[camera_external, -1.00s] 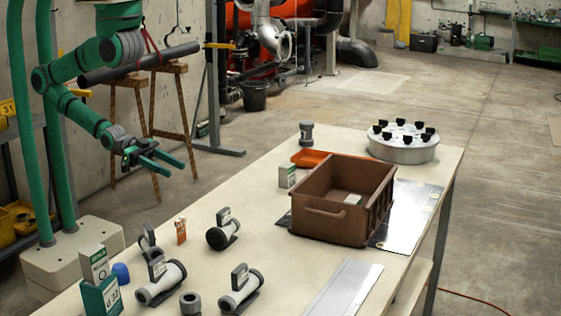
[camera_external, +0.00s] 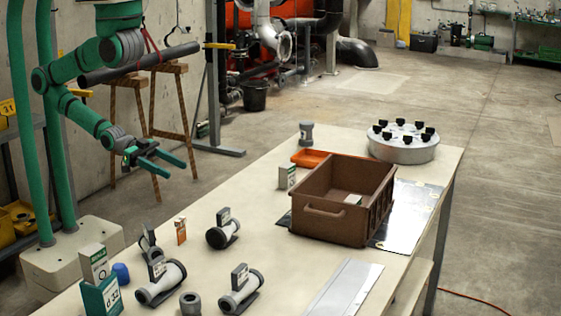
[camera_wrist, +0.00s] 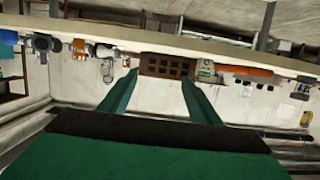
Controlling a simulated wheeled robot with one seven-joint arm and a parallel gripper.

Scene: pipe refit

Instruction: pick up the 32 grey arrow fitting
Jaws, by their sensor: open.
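Several grey pipe fittings with dark upright tags stand on the table's near half in the external view. One (camera_external: 161,283) lies at the front left, another (camera_external: 240,290) to its right, and one with a black end (camera_external: 222,235) farther back. A smaller one (camera_external: 148,243) stands at the left edge. The markings on the tags are too small to read, so I cannot tell which is the 32 grey arrow fitting. My gripper (camera_external: 176,170) is open and empty, off the table's left side and apart from every fitting. Its two green fingers also show in the wrist view (camera_wrist: 158,78).
A brown crate (camera_external: 325,226) stands mid-table, with an orange tray (camera_external: 310,158) and a round grey drum with black knobs (camera_external: 403,147) behind. A green box marked 32 (camera_external: 102,297) and a blue cap (camera_external: 121,273) are at front left. A metal plate (camera_external: 343,287) lies at front right.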

